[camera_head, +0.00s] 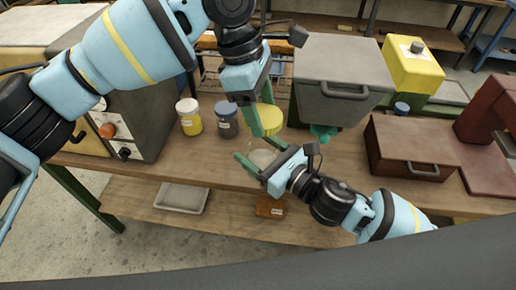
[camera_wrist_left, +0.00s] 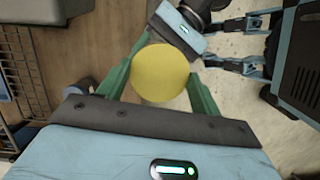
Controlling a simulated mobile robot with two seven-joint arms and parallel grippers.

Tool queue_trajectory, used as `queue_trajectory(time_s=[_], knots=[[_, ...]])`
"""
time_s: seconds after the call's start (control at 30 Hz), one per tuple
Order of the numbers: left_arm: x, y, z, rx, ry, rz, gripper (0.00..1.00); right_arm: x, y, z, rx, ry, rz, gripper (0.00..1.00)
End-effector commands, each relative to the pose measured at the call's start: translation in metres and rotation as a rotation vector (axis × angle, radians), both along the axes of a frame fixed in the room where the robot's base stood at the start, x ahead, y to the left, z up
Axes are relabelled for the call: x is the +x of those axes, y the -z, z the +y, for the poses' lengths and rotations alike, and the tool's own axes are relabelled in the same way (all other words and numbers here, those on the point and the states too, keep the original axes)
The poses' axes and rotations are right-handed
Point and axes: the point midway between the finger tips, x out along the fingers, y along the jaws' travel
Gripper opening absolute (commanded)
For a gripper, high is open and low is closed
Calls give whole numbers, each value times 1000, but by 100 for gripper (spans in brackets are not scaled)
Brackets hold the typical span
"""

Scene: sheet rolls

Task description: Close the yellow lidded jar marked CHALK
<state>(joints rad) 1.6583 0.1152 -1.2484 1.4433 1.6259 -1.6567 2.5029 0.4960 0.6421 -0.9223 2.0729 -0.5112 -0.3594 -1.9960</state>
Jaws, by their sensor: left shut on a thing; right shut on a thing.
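A yellow lid (camera_head: 268,117) is between the green fingers of my left gripper (camera_head: 258,122). The left wrist view shows it from above as a round yellow disc (camera_wrist_left: 160,74), a finger on each side. My left gripper is shut on it. Below it, near the bench's front edge, stands a clear jar (camera_head: 262,158) with pale contents. My right gripper (camera_head: 257,156) reaches in low from the right and is shut on the jar. The lid is over the jar; I cannot tell whether they touch. No CHALK marking is readable.
A grey box with a handle (camera_head: 340,80) is behind. A brown case (camera_head: 412,150) lies to the right on the bench. Bare wood (camera_head: 215,165) shows at the front left.

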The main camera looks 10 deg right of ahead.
Motion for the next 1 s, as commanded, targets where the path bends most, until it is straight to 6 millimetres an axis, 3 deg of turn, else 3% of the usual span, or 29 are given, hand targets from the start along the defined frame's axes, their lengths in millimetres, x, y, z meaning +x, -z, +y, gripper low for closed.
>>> queue_trajectory(time_s=[0.4,1.0], knots=[[0,33,0,1,0,0,43,0,-1,0,1,0,-2,27],[0,32,-1,-8,1,2,43,0,-1,0,1,0,-2,27]])
